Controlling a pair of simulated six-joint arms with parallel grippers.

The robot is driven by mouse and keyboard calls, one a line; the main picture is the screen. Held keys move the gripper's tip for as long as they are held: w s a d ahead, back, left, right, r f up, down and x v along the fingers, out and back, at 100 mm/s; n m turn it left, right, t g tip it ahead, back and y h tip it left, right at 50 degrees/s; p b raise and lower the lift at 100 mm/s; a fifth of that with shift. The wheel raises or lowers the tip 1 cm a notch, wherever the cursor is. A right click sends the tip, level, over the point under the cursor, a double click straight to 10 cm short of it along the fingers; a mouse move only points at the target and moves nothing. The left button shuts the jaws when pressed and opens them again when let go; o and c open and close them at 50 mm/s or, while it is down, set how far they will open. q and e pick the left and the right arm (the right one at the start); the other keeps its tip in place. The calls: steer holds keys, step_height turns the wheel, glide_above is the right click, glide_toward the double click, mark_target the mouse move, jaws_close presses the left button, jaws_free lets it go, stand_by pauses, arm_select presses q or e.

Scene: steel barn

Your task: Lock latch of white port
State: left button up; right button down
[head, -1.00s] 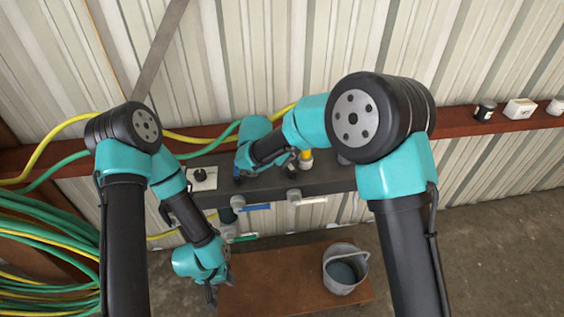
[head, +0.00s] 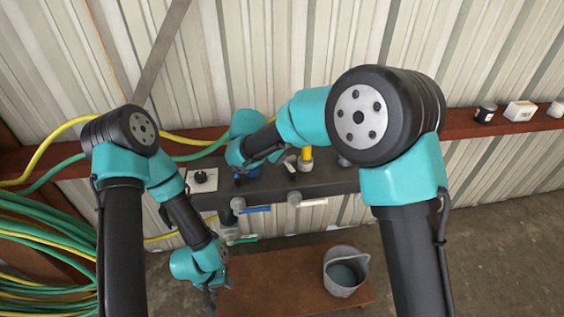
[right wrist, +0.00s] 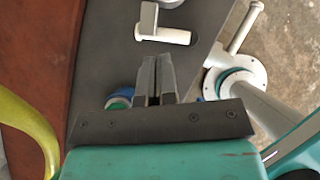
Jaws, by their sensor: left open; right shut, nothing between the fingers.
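My right gripper (right wrist: 156,62) is shut and empty in the right wrist view, its fingertips just short of a pale L-shaped latch (right wrist: 163,36) on the dark panel (right wrist: 97,60). I see no clear contact. A blue port piece (right wrist: 122,96) is partly hidden beside the fingers. In the head view the right fingertips are hidden by my arm over the panel (head: 330,180). A yellow-hosed port (head: 305,161) is right of that wrist; which port is the white one is unclear. My left gripper (head: 209,297) is open and low, below the panel.
A blue-handled valve (head: 255,209) and a white-handled valve (head: 312,202) jut from the panel's front. A black knob on a white plate (head: 203,179) is at the left. A bucket (head: 345,271) stands on a brown board (head: 265,275). Hoses (head: 45,240) hang at left.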

steer(key=w+a+v, duration=0.1)
steer(key=v, duration=0.8)
steer(key=shift+r, duration=0.35)
steer(key=shift+f, duration=0.1)
